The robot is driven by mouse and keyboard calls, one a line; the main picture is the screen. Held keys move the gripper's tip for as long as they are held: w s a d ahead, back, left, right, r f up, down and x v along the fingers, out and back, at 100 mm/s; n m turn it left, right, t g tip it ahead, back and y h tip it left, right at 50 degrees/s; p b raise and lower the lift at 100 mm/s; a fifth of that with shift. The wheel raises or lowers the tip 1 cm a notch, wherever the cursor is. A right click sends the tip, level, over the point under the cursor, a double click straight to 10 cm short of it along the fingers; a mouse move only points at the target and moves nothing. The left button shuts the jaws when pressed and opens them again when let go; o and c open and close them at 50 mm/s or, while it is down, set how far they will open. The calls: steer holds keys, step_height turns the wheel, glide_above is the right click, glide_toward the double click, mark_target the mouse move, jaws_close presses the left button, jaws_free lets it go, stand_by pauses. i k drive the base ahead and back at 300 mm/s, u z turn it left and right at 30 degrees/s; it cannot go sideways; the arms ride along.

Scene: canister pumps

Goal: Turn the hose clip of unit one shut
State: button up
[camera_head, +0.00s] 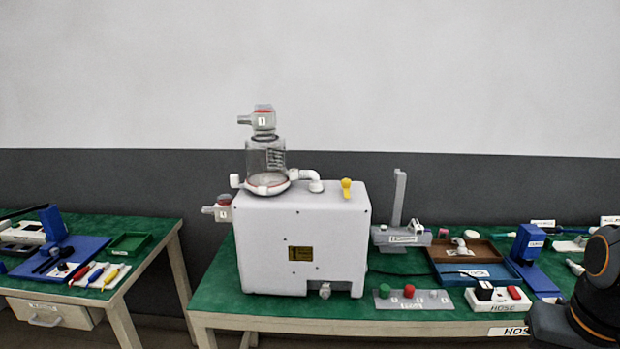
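A pump unit (305,245) with a pale grey box body stands on the green-topped table. A clear canister (266,158) sits on top of it. A grey fitting with a red top and a label "1" (263,120) caps the canister. A second grey and red fitting labelled "1" (221,211) sticks out of the body's left side. A yellow lever (346,188) stands on the body's top right. I cannot tell which of these parts is the hose clip, or its setting. My gripper is out of view; only part of my dark arm shows at the lower right.
A grey panel with red and green knobs (412,300) and a white power strip (498,300) lie right of the unit. Brown (465,250) and blue (474,274) trays and a blue block (526,244) stand behind. A second table (100,226) with tools is at left, across a gap.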

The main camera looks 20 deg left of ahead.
mark_target(346, 184)
steer(key=u, duration=1.65)
